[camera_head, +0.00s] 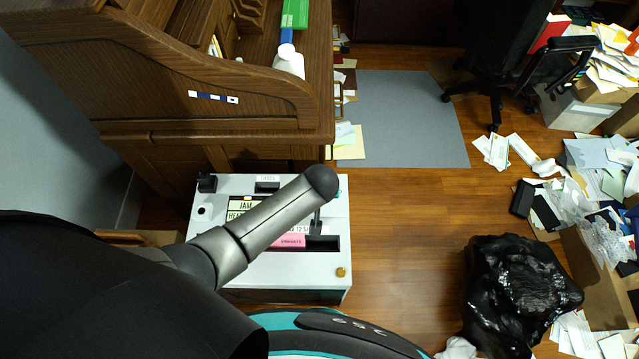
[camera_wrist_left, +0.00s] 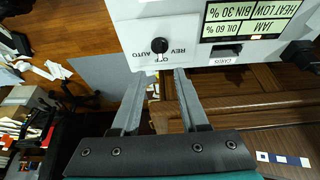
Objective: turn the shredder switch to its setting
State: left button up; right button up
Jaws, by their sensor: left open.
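The white shredder (camera_head: 225,265) stands on the floor in front of the wooden desk. In the left wrist view its top panel (camera_wrist_left: 185,25) fills the upper part, with a round black switch knob (camera_wrist_left: 159,45). The upside-down labels AUTO, OFF and REV are around the knob. My left gripper (camera_wrist_left: 160,74) is open and empty. Its two fingertips are apart on either side, near the knob; I cannot tell whether they touch it. In the head view my left arm covers part of the shredder top and hides the gripper and the knob. My right gripper is not in view.
A display (camera_wrist_left: 252,20) reading JAM and a CARDS slot (camera_wrist_left: 226,52) are beside the switch. A pink paper (camera_head: 291,241) lies at the shredder's feed slot. A black bag (camera_head: 520,290), an office chair (camera_head: 500,60) and scattered papers are to the right. The floor between is mostly clear.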

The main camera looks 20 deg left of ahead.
pick_arm(q)
jog(key=shift+p+v, duration=0.55)
jog(key=shift+v, duration=1.25)
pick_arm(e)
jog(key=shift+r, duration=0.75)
pick_arm(q)
jog(key=shift+s, duration=0.15)
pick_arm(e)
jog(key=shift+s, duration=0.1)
